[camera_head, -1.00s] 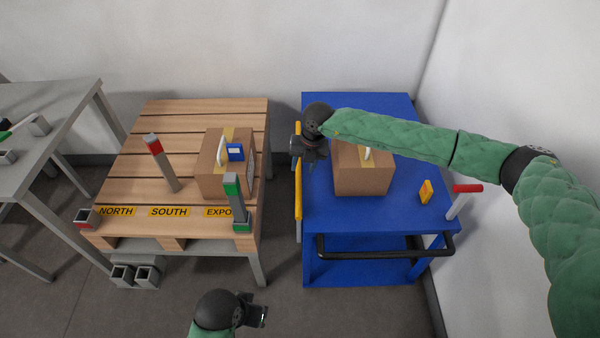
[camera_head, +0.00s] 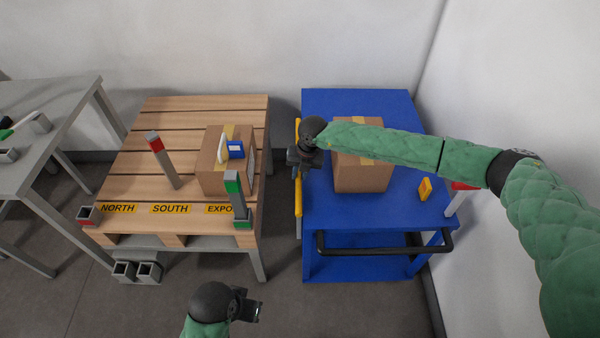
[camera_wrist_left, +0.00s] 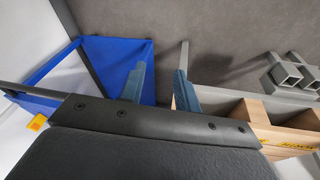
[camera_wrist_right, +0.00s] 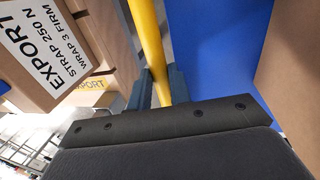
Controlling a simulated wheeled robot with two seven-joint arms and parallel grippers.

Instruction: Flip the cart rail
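The yellow cart rail (camera_head: 298,200) runs along the left side of the blue cart (camera_head: 330,215). My right gripper (camera_head: 297,163) is at the middle of the rail. In the right wrist view the rail (camera_wrist_right: 148,35) passes between the two fingers (camera_wrist_right: 160,88), which lie close against both its sides, so the gripper looks shut on it. My left gripper (camera_head: 256,309) hangs low in front of the gap between pallet and cart. In the left wrist view its fingers (camera_wrist_left: 160,88) are apart with nothing between them.
A carton (camera_head: 362,178) and a yellow item (camera_head: 425,189) sit on the cart, with a black handle (camera_head: 385,252) in front. The wooden pallet table (camera_head: 195,120) at left bears a carton (camera_head: 215,180) and upright posts. A narrow gap separates table and cart.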

